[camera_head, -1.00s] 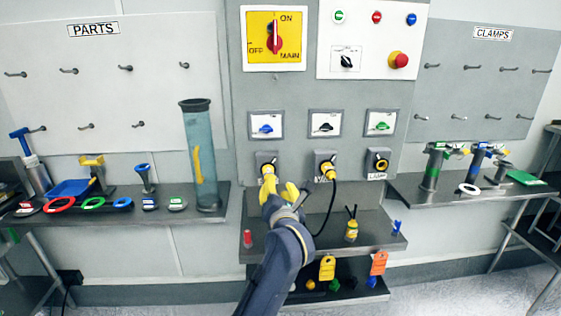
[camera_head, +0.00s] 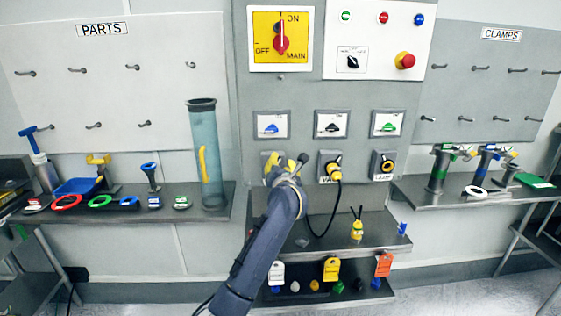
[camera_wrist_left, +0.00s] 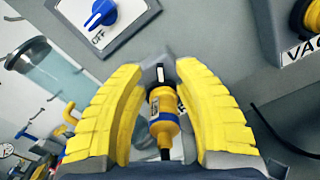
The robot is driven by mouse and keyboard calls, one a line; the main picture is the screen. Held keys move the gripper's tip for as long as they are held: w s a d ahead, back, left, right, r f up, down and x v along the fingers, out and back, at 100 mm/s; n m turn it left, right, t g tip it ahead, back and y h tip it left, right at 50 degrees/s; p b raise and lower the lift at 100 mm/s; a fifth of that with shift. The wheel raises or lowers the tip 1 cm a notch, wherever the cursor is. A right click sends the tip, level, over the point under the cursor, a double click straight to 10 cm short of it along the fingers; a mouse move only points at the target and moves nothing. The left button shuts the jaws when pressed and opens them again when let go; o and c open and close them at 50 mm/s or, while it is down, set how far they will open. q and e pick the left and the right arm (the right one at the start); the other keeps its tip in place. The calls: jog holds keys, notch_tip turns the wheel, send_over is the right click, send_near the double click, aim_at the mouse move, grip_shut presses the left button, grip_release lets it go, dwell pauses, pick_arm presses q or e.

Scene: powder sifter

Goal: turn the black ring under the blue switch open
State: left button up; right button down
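The blue switch (camera_head: 270,129) sits in a white plate on the grey panel; it also shows in the left wrist view (camera_wrist_left: 100,13), beside the word OFF. Below it, my left gripper (camera_head: 278,163) covers most of the socket in the head view. In the left wrist view its yellow fingers (camera_wrist_left: 165,66) stand on both sides of a yellow plug with a blue band (camera_wrist_left: 163,115). A dark ring-like part (camera_wrist_left: 156,73) shows between the fingertips, mostly hidden. I cannot tell whether the fingers press on it. My right gripper is out of view.
A clear blue cylinder (camera_head: 205,155) stands on the left shelf. Shelves with small parts lie below the panel.

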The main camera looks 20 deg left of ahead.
pick_arm(q)
jog(key=shift+x, duration=1.25)
jog(key=shift+c, duration=0.4)
grip_shut()
